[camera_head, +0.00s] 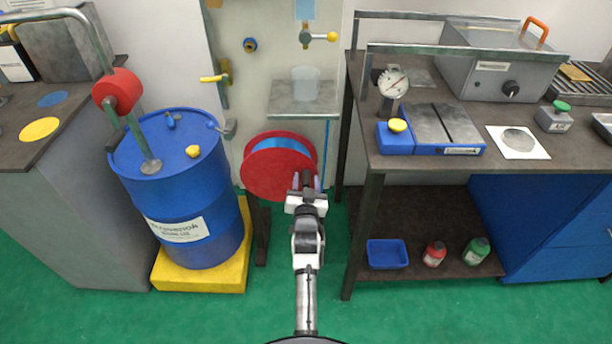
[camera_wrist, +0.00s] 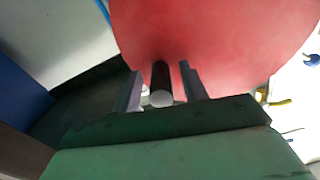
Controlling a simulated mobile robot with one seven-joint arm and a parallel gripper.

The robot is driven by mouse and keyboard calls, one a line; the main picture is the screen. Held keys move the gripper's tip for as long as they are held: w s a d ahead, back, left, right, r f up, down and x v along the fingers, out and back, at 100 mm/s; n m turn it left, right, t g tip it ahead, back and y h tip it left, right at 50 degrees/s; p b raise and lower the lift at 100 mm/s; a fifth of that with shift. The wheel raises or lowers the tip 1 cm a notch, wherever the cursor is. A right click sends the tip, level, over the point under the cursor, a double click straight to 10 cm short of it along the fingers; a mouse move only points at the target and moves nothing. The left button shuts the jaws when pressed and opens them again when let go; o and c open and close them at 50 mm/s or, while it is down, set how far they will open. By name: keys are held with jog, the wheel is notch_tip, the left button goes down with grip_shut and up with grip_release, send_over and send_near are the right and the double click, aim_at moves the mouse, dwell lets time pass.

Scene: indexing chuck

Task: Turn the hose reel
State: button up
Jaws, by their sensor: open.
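The hose reel (camera_head: 262,178) has red round side plates with blue hose wound between them. It stands low between the blue drum and the workbench. In the wrist view its red side plate (camera_wrist: 215,40) fills the upper middle. A dark crank handle (camera_wrist: 161,80) with a pale round end sticks out from the plate toward the camera. My gripper (camera_head: 307,182) is at the front right of the reel. In the wrist view my open gripper (camera_wrist: 160,88) has one finger on each side of the handle, with a gap visible at both sides. In the head view the gripper hides the handle.
A blue drum (camera_head: 180,190) on a yellow base (camera_head: 200,280) stands left of the reel. The workbench leg (camera_head: 362,235) is close on the right. A small shelf (camera_head: 303,100) with a clear cup hangs above. The green floor in front is clear.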

jog(key=shift+s+r, duration=0.1)
jog(key=shift+c, duration=0.4)
grip_shut()
